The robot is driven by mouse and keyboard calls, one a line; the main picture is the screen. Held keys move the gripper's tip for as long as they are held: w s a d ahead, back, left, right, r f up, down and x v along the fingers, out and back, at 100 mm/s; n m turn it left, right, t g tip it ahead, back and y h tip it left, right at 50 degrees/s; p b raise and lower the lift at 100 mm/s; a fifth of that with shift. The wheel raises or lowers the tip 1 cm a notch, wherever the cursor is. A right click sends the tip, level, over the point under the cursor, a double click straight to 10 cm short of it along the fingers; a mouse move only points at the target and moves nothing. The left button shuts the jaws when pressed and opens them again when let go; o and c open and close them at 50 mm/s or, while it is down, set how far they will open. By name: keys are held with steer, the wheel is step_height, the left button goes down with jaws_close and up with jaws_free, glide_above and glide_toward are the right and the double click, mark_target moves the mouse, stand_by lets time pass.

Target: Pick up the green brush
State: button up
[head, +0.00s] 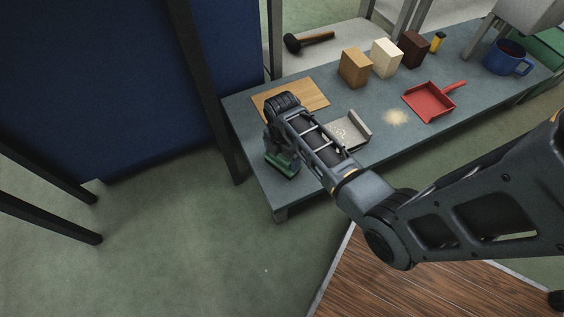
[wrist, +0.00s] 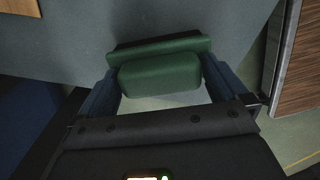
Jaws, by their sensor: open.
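The green brush (head: 282,163) lies on the grey bench (head: 273,197) near its left front end. In the wrist view the brush (wrist: 160,72) shows as a green block with a wider green bar behind it. My gripper (wrist: 163,82) is open, with one finger on each side of the nearer green block. I cannot tell whether the fingers touch it. In the head view my wrist and arm cover part of the brush, and the fingertips are hidden.
A wooden board (head: 310,93) and a metal dustpan (head: 355,130) lie close to my wrist. A red dustpan (head: 428,101), a crumb pile (head: 396,117), several blocks (head: 355,69) and a blue mug (head: 505,58) are farther right. A dark post (head: 215,110) stands by the bench's left end.

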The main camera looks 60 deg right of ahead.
steer(key=shift+c, duration=0.3)
steer(key=c, duration=0.8)
steer(key=shift+r, duration=0.35)
steer(key=r+p, duration=0.2)
steer(key=r, duration=0.1)
steer(key=r+p, duration=0.1)
steer(key=shift+s+d+r, duration=0.25)
steer(key=shift+s+d, duration=0.05)
steer(key=shift+s, duration=0.1)
steer(key=s+d+r+p, duration=0.3)
steer(key=s+d+r, duration=0.3)
steer(key=s+d, duration=0.1)
steer(key=shift+s, duration=0.55)
